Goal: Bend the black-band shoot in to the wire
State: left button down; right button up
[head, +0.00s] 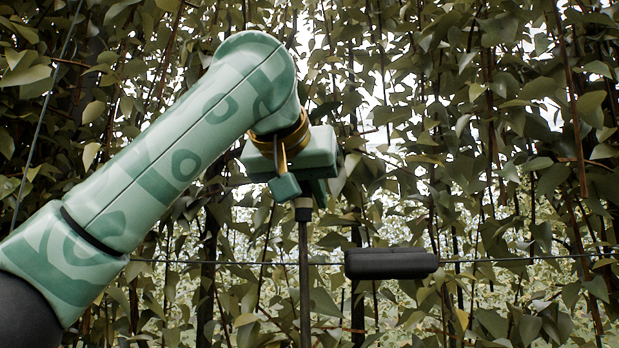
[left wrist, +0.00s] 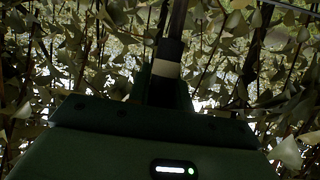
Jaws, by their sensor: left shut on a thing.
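The black-band shoot (head: 304,275) is a thin, dark, nearly upright stem. It has a pale and black band just below my left gripper (head: 304,190). In the left wrist view the shoot shows its black band (left wrist: 170,50) beside a pale one, at the jaws. My left gripper is shut on the shoot; its fingertips are partly hidden by its own body. The wire (head: 510,259) runs level across the leaves. The shoot crosses it in the picture, and I cannot tell whether they touch. My right gripper is not in view.
A dark, rounded block (head: 391,263) sits at the wire, right of the shoot and apart from it. Dense leaves and thin stems (head: 490,120) fill the background.

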pick_arm(q)
jog(key=shift+a+r, duration=0.1)
jog(key=shift+r, duration=0.1)
jog(key=c, duration=1.6)
grip_release()
jog(key=o, duration=0.3)
jog(key=shift+w, duration=0.15)
jog(key=shift+w+f, duration=0.15)
jog(key=shift+w, duration=0.15)
jog(key=shift+s, duration=0.4)
jog(key=b+v, duration=0.5)
jog(key=v, duration=1)
jog(key=shift+s+a, duration=0.1)
jog(key=shift+s, duration=0.15)
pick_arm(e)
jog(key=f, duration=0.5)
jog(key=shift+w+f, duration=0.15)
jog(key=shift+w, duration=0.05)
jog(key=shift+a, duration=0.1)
